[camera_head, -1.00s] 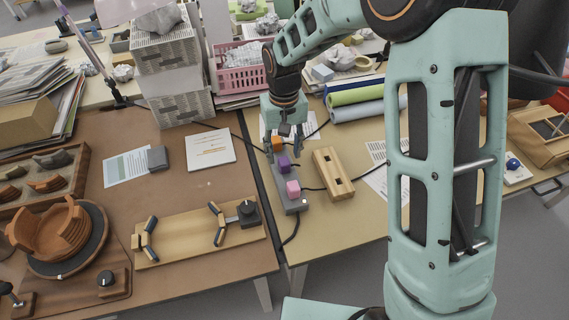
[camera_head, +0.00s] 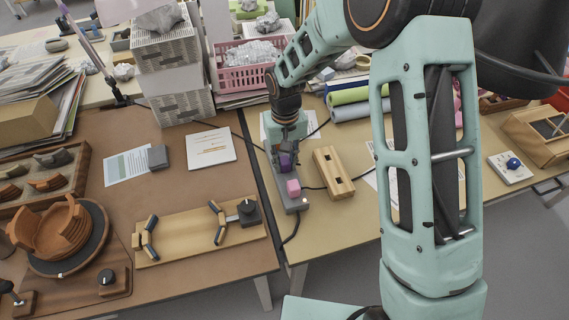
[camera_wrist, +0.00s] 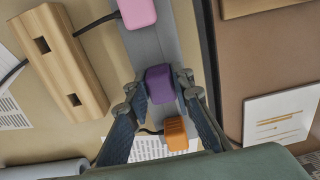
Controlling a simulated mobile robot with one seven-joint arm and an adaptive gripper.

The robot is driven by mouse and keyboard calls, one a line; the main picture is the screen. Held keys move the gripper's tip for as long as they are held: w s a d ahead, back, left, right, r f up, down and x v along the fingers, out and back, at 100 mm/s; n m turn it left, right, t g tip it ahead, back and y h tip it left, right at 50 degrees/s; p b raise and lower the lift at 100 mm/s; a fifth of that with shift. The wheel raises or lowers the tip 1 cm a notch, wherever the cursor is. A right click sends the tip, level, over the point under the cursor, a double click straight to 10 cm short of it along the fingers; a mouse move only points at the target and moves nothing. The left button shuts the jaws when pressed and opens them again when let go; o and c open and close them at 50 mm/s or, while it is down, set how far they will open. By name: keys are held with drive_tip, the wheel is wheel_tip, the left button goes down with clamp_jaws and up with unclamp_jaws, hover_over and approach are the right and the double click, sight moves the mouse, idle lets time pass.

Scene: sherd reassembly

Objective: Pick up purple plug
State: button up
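The purple plug (camera_head: 285,163) stands on a grey strip (camera_head: 299,206), between a pink plug (camera_head: 293,187) and an orange plug. In the wrist view the purple plug (camera_wrist: 160,84) is between the two fingertips of my gripper (camera_wrist: 162,88), with narrow gaps visible at its sides. My gripper is open around it, and contact is not clear. The orange plug (camera_wrist: 176,133) is nearer the palm in the wrist view and hidden by my gripper (camera_head: 284,158) in the head view. The pink plug (camera_wrist: 137,12) is at the wrist view's top edge.
A wooden block with two slots (camera_head: 333,175) lies close to the right of the strip. Rolled mats (camera_head: 357,108) and a pink basket (camera_head: 248,62) are behind. A wooden fixture (camera_head: 170,238) lies on the brown table to the left. A dark cable runs by the strip.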

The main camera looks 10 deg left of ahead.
clamp_jaws()
drive_tip(key=shift+r, duration=0.1)
